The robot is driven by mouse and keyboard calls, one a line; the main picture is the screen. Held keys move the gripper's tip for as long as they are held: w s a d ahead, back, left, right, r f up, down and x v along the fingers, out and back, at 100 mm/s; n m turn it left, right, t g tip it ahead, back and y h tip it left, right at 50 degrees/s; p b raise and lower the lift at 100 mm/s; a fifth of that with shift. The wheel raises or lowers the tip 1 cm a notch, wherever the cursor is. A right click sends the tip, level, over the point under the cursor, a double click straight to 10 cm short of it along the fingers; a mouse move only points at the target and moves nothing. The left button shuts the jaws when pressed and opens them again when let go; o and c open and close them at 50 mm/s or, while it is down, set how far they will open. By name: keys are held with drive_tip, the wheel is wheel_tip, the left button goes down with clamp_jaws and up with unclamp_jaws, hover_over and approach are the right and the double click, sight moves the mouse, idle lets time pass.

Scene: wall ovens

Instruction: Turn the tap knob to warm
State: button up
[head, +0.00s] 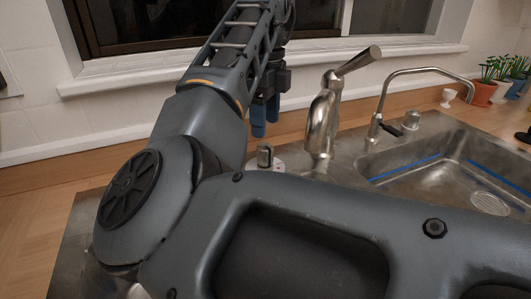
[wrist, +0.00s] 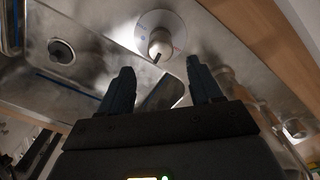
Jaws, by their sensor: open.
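The tap knob (head: 265,154) is a small metal knob on a round plate on the steel counter, left of the tap (head: 320,125). In the wrist view the knob (wrist: 160,46) stands on a pale disc (wrist: 150,22) with faint red and blue marks, and a dark slot or pointer shows on it. My gripper (head: 265,127) points down above the knob in the head view, with blue fingers apart. In the wrist view my gripper (wrist: 161,66) is open and empty, and the knob lies just beyond the gap between the fingertips. My arm hides part of the counter.
A steel sink (head: 440,160) lies to the right, with a thin curved spout (head: 415,72) behind it. A window sill (head: 120,80) runs along the back. Potted plants (head: 482,93) stand at the far right. A basin with a drain (wrist: 62,52) shows left in the wrist view.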

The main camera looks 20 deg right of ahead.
sight(266, 146)
drive_tip(key=shift+f, duration=4)
drive_tip(key=c, duration=1)
drive_tip(key=shift+r+p, duration=0.15)
drive_tip(key=shift+p, duration=0.4)
drive_tip(key=shift+c, duration=0.2)
